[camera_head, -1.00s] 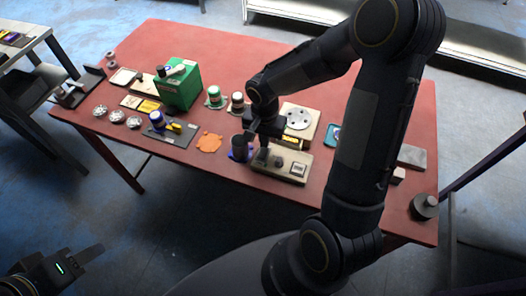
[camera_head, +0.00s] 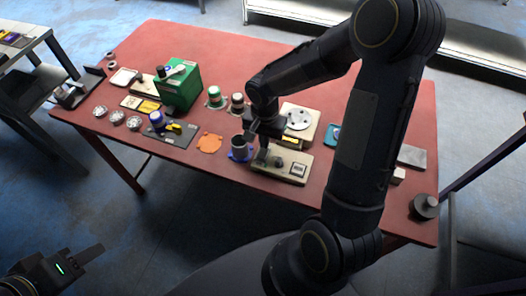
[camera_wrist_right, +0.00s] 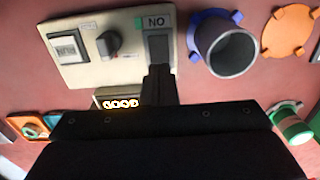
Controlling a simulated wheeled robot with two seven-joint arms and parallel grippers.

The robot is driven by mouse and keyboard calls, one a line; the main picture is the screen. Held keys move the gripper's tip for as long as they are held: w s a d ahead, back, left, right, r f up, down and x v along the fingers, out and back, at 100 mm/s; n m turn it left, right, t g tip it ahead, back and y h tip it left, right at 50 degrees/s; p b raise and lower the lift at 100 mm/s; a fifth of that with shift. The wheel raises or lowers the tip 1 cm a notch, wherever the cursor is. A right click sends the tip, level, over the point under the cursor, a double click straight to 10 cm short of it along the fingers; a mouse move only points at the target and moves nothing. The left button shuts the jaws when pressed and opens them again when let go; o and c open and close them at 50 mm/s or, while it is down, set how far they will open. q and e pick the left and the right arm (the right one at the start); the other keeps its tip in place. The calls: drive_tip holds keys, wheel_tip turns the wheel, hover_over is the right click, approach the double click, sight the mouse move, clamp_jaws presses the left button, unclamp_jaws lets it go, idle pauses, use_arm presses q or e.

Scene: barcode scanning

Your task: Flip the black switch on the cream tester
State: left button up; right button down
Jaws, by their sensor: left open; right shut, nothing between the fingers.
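The cream tester (camera_head: 293,177) lies at the table's front edge; it also shows at the upper left of the wrist view (camera_wrist_right: 75,73). Its face has a black switch (camera_wrist_right: 108,43) on a round base, a square framed panel and a grey rectangular part (camera_wrist_right: 158,47) under a "NO" label. My right gripper (camera_wrist_right: 157,72) is shut and empty. Its fingertips overlap the lower end of the grey part, beside the black switch; I cannot tell whether they touch. It also shows over the tester in the head view (camera_head: 264,152). My left gripper (camera_head: 85,258) is open, off the table.
A grey cup (camera_head: 239,147) in a blue holder stands just left of the tester. An orange plate (camera_head: 209,143) lies farther left. A cream board with a round disc (camera_head: 299,118) stands behind. A green box (camera_head: 179,88) is at the back left.

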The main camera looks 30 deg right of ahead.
drive_tip(key=shift+f+b, duration=0.95)
idle(0.9)
drive_tip(key=shift+r, duration=0.1)
drive_tip(key=shift+r+p, duration=2.35)
drive_tip(key=shift+r, duration=1.15)
drive_tip(key=s+a+r+n+t+y, duration=0.2)
drive_tip(key=s+r+n, duration=0.2)
drive_tip(key=s+r, duration=0.3)
drive_tip(key=s+a+r+n+t+y, duration=0.1)
drive_tip(key=s+a+r+n+t, duration=0.1)
drive_tip(key=s+r, duration=0.5)
drive_tip(key=s+n+t, duration=0.1)
drive_tip(key=s+n, duration=0.1)
drive_tip(key=s, duration=0.1)
drive_tip(key=shift+t+y, duration=0.3)
drive_tip(key=shift+y, duration=0.1)
